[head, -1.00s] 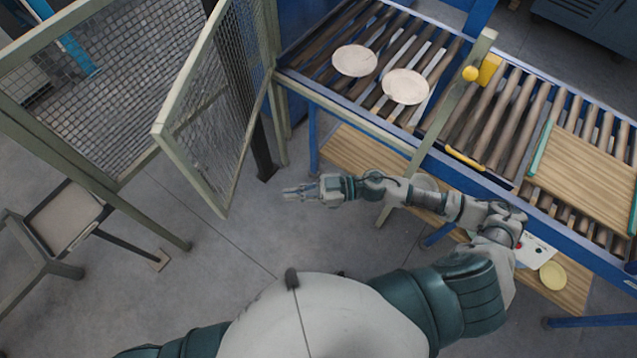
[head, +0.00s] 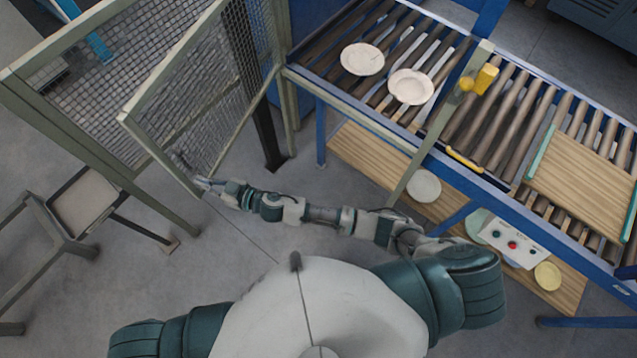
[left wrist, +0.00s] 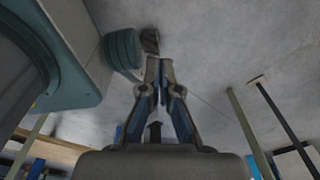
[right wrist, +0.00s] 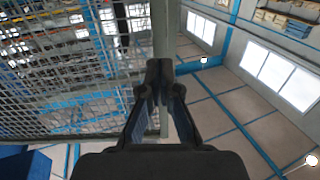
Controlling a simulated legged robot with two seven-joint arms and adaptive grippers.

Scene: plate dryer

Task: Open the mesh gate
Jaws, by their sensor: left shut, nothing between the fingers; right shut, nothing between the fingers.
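The mesh gate (head: 190,95) is a pale green-grey frame with wire mesh. It stands swung out from the post by the conveyor, with its free edge at the left, near the fixed mesh fence. My right gripper (head: 202,183) is shut and empty at the lower corner of the gate's free edge; whether it touches is unclear. In the right wrist view the shut fingers (right wrist: 160,75) lie in front of the gate's frame bar (right wrist: 164,40), with mesh to the left. My left gripper (left wrist: 158,75) is shut and empty above the floor, hidden in the head view.
A roller conveyor (head: 490,120) with a blue frame carries two plates (head: 362,59) (head: 410,87). A fixed mesh fence (head: 100,100) stands at left, with a dark-framed stand (head: 85,200) below it. Grey floor is open between fence and conveyor.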

